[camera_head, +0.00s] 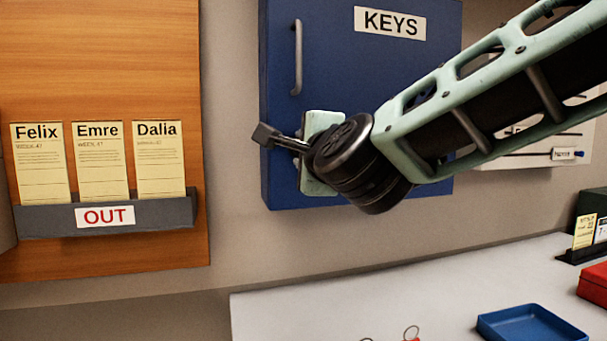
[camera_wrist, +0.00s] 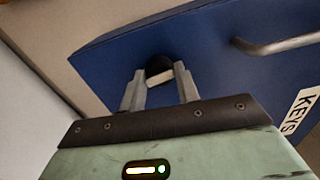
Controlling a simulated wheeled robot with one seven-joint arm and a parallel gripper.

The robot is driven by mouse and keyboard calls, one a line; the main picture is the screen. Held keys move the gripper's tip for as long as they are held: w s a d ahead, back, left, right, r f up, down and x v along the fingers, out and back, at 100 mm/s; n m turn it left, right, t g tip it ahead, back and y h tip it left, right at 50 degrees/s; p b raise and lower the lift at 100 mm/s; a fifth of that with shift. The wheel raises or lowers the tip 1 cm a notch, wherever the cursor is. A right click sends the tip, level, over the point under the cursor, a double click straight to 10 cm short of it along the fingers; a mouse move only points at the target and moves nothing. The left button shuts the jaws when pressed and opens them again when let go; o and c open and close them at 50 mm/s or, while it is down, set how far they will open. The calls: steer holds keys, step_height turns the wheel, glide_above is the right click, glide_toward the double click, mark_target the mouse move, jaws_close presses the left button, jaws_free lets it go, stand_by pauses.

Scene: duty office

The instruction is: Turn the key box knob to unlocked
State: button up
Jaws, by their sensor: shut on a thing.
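The key box (camera_head: 350,100) is a blue wall box with a KEYS label and a grey bar handle (camera_head: 297,58) on its front. Its knob (camera_wrist: 159,66), black and round with a pale grip bar, shows in the wrist view below the handle, near the box's edge. My gripper (camera_wrist: 160,75) is shut on the knob, with one finger on each side of it. In the head view my gripper (camera_head: 275,137) is at the lower left of the box front, and I cannot make out the knob clearly there. The lock state cannot be read.
A wooden board (camera_head: 100,60) with a grey OUT rack (camera_head: 160,213) holding three name cards is on the wall at left. Below is a pale desk (camera_head: 290,310) with a blue tray (camera_head: 530,325) and a red box (camera_head: 595,283) at right.

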steer(key=shift+f+m+b, duration=0.1)
steer(key=shift+m+b, duration=0.5)
steer(key=shift+b, duration=0.15)
steer(key=shift+m, duration=0.3)
steer(key=o, duration=1)
steer(key=shift+c, duration=0.2)
